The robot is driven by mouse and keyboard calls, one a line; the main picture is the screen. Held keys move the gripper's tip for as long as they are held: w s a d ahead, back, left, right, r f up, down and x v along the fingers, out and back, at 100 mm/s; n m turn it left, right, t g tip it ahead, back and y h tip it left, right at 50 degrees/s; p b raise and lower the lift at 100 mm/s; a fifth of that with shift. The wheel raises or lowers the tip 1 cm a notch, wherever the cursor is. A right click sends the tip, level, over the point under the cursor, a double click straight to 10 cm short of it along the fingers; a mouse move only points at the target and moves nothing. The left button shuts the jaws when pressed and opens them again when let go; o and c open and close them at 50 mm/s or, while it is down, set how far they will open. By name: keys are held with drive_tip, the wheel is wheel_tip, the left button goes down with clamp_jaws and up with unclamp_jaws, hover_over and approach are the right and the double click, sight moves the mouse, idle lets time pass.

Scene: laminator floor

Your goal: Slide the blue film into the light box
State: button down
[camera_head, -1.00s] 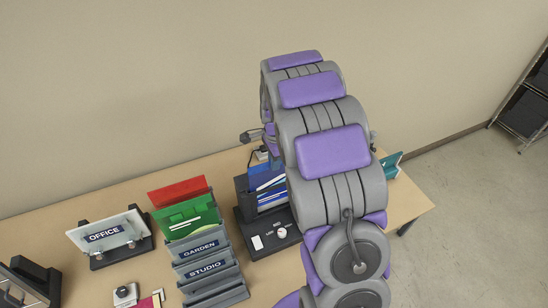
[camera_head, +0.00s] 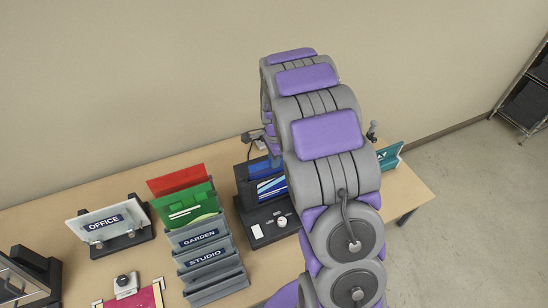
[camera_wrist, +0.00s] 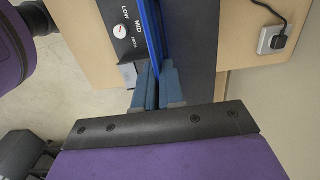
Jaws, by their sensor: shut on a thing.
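The blue film (camera_wrist: 152,30) shows edge-on in the wrist view as a thin blue strip running down between my fingers. My gripper (camera_wrist: 158,88) is shut on its near edge. The film is beside a black upright wall (camera_wrist: 190,40) and a black panel (camera_wrist: 118,25) with a dial marked LOW, MID and HIGH. In the head view this black device (camera_head: 258,228), apparently the light box, has a knob, a white switch and an upright part with blue and white inside. I cannot tell whether the film is inside the slot.
A grey rack (camera_head: 208,262) labelled GARDEN and STUDIO holds a green folder (camera_head: 185,208) and red folder (camera_head: 178,178) left of the device. An OFFICE panel (camera_head: 108,222) stands further left. A teal sign (camera_head: 390,157) stands right. A plug and socket (camera_wrist: 274,40) lie beyond.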

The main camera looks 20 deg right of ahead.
drive_tip(key=c, duration=1.2)
unclamp_jaws()
drive_tip(key=shift+o, duration=0.2)
wheel_tip(320, 180, up, 17)
drive_tip(key=s+a+f+n+b, duration=0.3)
drive_tip(key=s+f+n+b, duration=0.2)
drive_tip(key=s, duration=0.7)
drive_tip(key=s+a+f+n+g+b, duration=0.1)
drive_tip(key=s+a+f+n+b, duration=0.3)
drive_tip(key=s+n, duration=0.3)
drive_tip(key=s+a+f+n+b, duration=0.3)
drive_tip(key=s+f+n+b, duration=0.2)
drive_tip(key=s, duration=1.2)
drive_tip(key=shift+a+f+n+g+b, duration=0.35)
drive_tip(key=shift+f+n+g, duration=0.05)
drive_tip(key=shift+n, duration=0.1)
